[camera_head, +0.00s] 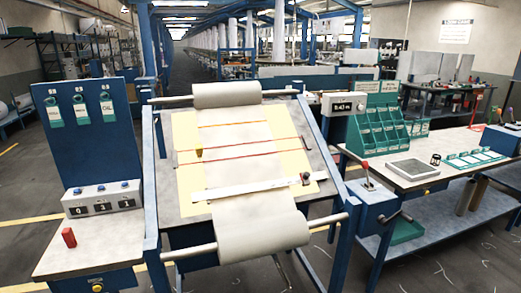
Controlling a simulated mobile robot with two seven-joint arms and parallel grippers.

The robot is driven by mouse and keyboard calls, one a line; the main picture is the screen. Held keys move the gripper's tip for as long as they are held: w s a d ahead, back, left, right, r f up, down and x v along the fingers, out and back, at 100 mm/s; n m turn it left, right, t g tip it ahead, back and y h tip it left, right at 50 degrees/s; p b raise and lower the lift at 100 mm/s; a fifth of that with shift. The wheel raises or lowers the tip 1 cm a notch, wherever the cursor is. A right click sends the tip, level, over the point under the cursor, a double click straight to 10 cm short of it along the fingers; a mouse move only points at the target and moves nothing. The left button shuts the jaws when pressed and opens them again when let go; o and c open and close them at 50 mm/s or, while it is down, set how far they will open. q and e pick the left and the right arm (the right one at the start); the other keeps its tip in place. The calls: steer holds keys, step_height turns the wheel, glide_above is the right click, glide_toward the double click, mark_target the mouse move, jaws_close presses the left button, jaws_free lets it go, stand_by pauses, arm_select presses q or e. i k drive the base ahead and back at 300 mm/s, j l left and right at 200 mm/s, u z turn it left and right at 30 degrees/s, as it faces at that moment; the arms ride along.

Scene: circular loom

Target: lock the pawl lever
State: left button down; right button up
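A lever with a red knob (365,165) stands nearly upright on top of a blue box (376,212) at the right side of the sloped fabric frame. A dark crank-like handle (392,216) sticks out from the right side of the same box. No label shows which of these is the pawl lever, and I cannot tell whether either is locked. Neither of my grippers is in view.
The sloped frame carries pale fabric (258,240) between an upper and a lower roller. The right workbench (431,177) holds a grey tray (412,169) and green bins (380,121).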

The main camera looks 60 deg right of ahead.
mark_target(365, 164)
steer(key=i+l+z, duration=0.15)
steer(key=z, duration=0.25)
steer(key=i+l+z, duration=0.2)
steer(key=z, duration=0.2)
steer(key=i+l+z, duration=0.1)
steer(key=z, duration=0.3)
steer(key=i, duration=0.95)
steer(key=k+l+z, duration=0.15)
steer(key=k+l, duration=0.55)
steer(key=k+z, duration=0.15)
steer(key=z, duration=1.3)
steer(key=u, duration=3.25)
